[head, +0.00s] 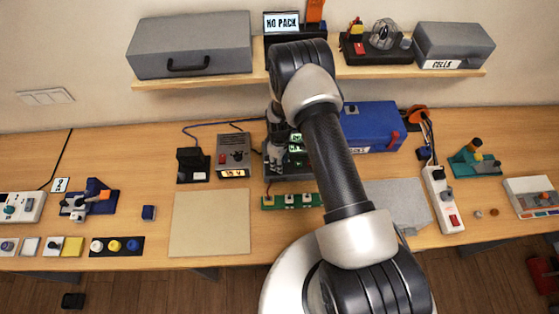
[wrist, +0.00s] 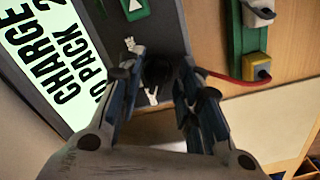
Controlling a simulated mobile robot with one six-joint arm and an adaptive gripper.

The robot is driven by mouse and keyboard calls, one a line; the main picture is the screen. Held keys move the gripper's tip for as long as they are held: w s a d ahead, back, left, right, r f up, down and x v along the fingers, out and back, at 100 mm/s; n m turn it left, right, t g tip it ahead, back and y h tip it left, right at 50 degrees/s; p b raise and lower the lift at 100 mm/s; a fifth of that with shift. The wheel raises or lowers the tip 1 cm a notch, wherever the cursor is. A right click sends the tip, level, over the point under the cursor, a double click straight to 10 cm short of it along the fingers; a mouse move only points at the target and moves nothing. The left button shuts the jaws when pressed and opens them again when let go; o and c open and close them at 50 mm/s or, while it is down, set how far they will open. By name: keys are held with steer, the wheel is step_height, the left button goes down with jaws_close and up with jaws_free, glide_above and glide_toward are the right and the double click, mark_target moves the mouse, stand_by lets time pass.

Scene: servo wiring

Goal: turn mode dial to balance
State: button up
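The dark mode dial (wrist: 158,72) is on the grey face of the charger, between my fingertips in the wrist view. Small white marks lie beside it on the panel. My gripper (wrist: 160,78) has one finger on each side of the dial; whether the fingers press on it or stand slightly clear is too dark to tell. The charger's screen (wrist: 50,60) reads "CHARGE 2" and "NO PACK". In the head view the charger (head: 290,176) is on the bench, partly hidden by my arm, and my gripper (head: 276,148) is at its front. The dial's setting is not readable.
A green board (head: 285,201) with several white modules lies just in front of the charger. A small meter box (head: 233,155) stands to the left and a blue case (head: 372,128) to the right. A beige mat (head: 210,222) is clear.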

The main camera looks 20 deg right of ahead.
steer(key=shift+c, duration=0.4)
jaws_close()
steer(key=shift+b, duration=0.3)
steer(key=shift+f+m+b, duration=0.15)
steer(key=shift+m+b, duration=0.8)
steer(key=shift+m, duration=0.05)
steer(key=m+b, duration=0.3)
steer(key=shift+a+m, duration=0.1)
steer(key=shift+m, duration=0.2)
steer(key=m+b, duration=0.2)
steer(key=shift+a+m, duration=0.1)
steer(key=shift+m, duration=0.2)
steer(key=shift+m+b, duration=1.25)
steer(key=shift+m, duration=0.45)
steer(key=shift+a+r, duration=0.1)
steer(key=shift+r, duration=0.1)
